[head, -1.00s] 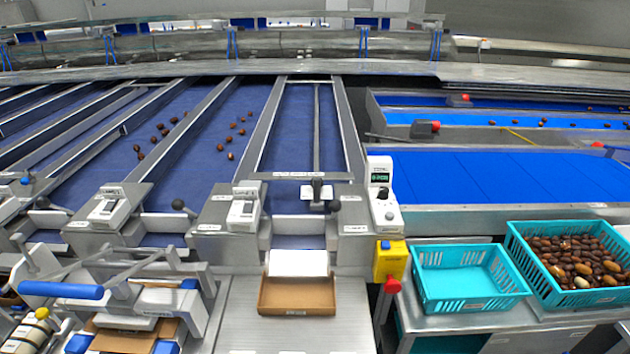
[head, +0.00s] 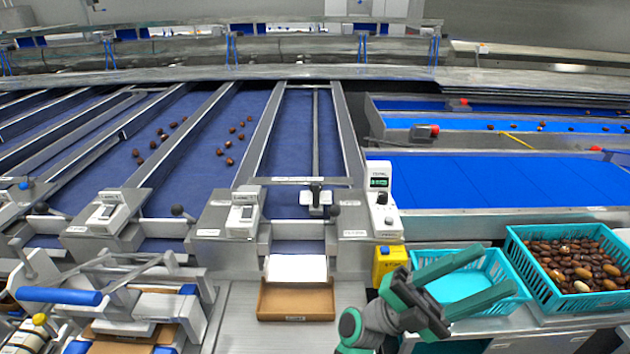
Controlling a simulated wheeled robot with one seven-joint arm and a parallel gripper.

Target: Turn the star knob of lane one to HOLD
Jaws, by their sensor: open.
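My gripper (head: 494,269) is at the lower right, with its two green fingers spread apart and nothing between them. It is in front of the empty teal crate in the picture and hides part of it. Dark round knobs stand at the lane ends: one beside the right lane (head: 333,210) and one beside the lane to its left (head: 178,210). My gripper is apart from both, lower and to the right. The lane labels and knob markings are too small to read, so I cannot tell which is the star knob of lane one or its setting.
The teal crate (head: 415,268) has a full crate of dates (head: 513,240) to its right. A yellow box (head: 388,260) stands left of my gripper. A white control unit (head: 380,200) is above it. A cardboard tray (head: 296,316) lies below the right lane.

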